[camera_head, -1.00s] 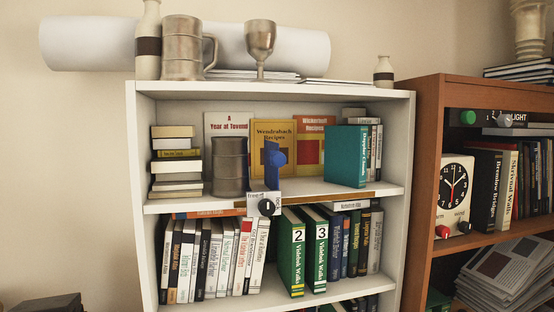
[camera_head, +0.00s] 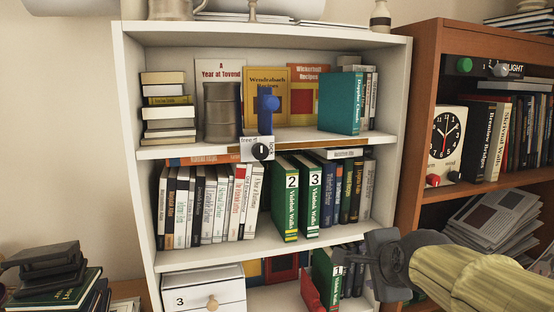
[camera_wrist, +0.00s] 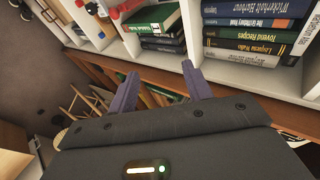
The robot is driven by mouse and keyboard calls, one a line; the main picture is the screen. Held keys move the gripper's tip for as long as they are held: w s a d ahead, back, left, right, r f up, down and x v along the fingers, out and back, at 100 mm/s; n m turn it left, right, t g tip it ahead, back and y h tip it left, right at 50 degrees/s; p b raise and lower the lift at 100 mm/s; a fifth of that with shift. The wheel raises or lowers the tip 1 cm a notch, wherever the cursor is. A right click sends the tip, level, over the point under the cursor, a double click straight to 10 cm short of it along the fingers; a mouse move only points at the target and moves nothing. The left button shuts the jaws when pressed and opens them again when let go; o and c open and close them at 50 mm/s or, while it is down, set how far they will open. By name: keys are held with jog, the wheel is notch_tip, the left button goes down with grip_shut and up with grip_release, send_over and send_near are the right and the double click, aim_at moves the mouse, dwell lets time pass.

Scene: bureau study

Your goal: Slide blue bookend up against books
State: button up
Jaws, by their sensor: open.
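The blue bookend (camera_head: 267,112) stands upright on the upper shelf of the white bookcase, in front of a yellow recipe book. To its right, apart with a gap, stand the books: a teal book (camera_head: 342,103) and several thin ones (camera_head: 368,95). My gripper (camera_head: 385,262) is low at the right in the head view, in front of the bookcase and well below the bookend. In the wrist view my gripper (camera_wrist: 158,86) is open, its two purple fingers apart with nothing held between them. The bookend is not seen there.
A grey metal tankard (camera_head: 222,112) stands left of the bookend. A brown bookcase (camera_head: 428,100) with a clock (camera_head: 445,147) stands right. Green binders (camera_head: 290,200) fill part of the shelf below.

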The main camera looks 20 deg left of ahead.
jog(key=s+a+r+m+t+y, duration=0.1)
jog(key=s+a+r+m+y, duration=0.1)
jog(key=r, duration=0.7)
jog(key=s+a+r+m+t+y+b, duration=0.1)
jog(key=s+a+r+m+t+y, duration=0.1)
jog(key=a+r+m, duration=0.4)
jog(key=s+a+r+m+t+y, duration=0.2)
jog(key=s+a+r+m, duration=0.2)
jog(key=r, duration=1)
jog(key=shift+s+a+m+y+b, duration=0.35)
jog(key=shift+m+y+b, duration=0.05)
jog(key=shift+m, duration=0.1)
